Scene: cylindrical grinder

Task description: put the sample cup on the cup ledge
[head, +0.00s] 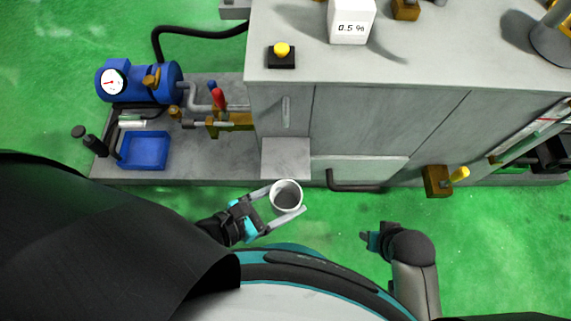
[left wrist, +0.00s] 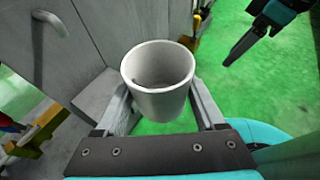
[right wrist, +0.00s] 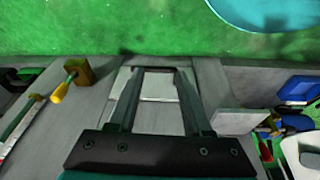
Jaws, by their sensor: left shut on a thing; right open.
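The sample cup (head: 287,196) is a white, open-topped cup, held upright in the head view. My left gripper (head: 288,199) is shut on it, one finger on each side. The cup also fills the middle of the left wrist view (left wrist: 158,85). The cup ledge (head: 286,160) looks to be the small bare grey shelf on the machine's front, just beyond the cup. It shows left of the cup in the left wrist view (left wrist: 96,97). Cup and ledge look apart. My right gripper (right wrist: 160,72) is open and empty, right of the cup in the head view.
The grey grinder cabinet (head: 390,125) stands behind, with a dark bar handle (head: 355,186) right of the ledge. A blue pump (head: 155,82), a blue tray (head: 144,150) and a red-handled valve (head: 217,98) lie to the left. Green floor in front is free.

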